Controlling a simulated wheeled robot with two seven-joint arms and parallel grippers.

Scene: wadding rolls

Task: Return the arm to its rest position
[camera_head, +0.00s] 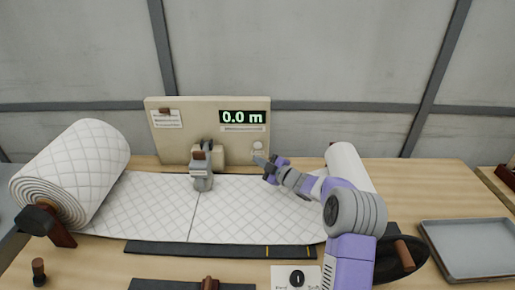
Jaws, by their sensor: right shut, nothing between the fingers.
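My right gripper (265,164) is shut and empty. It is above the far edge of the quilted white sheet (140,208), in front of the beige panel's lower right corner. My right arm (335,200) reaches in from the lower right and covers part of the sheet and of the smaller roll. My left gripper is not in view.
A large wadding roll (75,170) stands at the left, a smaller roll (347,165) at the right. A beige panel (180,148) reads "0.0 m". A grey clamp-like device (202,180) stands over the sheet. A grey tray (470,247) lies at the right.

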